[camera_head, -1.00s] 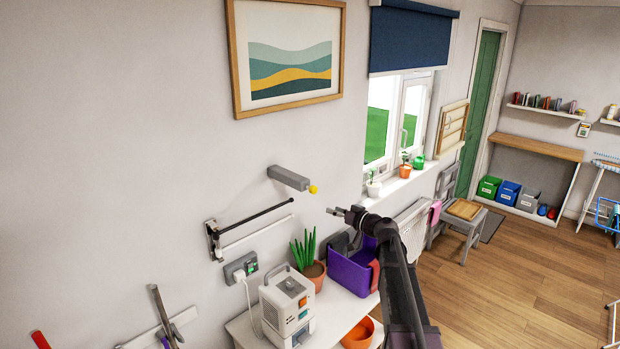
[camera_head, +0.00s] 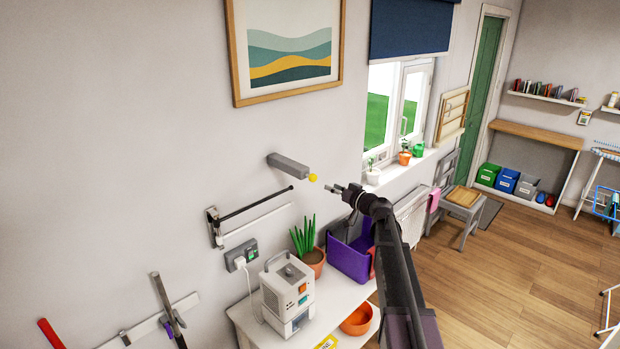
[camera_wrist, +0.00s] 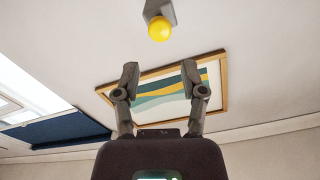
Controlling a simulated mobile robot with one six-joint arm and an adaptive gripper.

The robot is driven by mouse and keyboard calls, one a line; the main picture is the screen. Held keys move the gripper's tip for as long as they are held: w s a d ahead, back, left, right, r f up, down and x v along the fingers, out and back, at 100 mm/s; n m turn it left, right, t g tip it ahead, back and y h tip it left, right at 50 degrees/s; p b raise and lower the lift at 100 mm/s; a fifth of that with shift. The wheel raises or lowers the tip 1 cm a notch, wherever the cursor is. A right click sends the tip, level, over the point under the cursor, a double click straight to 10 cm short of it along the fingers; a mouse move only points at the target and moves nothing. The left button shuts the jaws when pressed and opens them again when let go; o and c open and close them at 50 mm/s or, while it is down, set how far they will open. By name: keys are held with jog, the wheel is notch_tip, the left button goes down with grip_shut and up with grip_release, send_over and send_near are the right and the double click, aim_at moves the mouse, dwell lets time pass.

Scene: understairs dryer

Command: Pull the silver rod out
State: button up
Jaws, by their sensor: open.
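A grey rectangular wall housing (camera_head: 288,165) sticks out from the wall, with a yellow ball knob (camera_head: 313,178) at its free end. No bare length of silver rod shows between them. In the wrist view the yellow knob (camera_wrist: 160,29) sits at the top, beyond the fingertips, with the grey housing (camera_wrist: 159,9) behind it. My gripper (camera_head: 332,188) is open and empty, just right of the knob and slightly lower in the head view. In the wrist view both fingers of my gripper (camera_wrist: 160,75) stand apart, with nothing between them.
Below the housing, a wall rack (camera_head: 213,226) carries a black bar and a white bar. A framed picture (camera_head: 289,90) hangs above. A plant (camera_head: 305,240), a white appliance (camera_head: 287,295) and a purple bin (camera_head: 348,262) stand on a white table below.

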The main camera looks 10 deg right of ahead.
aim_at(315, 179)
jog(key=x, duration=1.1)
jog(key=shift+w, duration=0.2)
jog(key=shift+a, duration=0.1)
grip_shut()
jog(key=shift+s, duration=0.15)
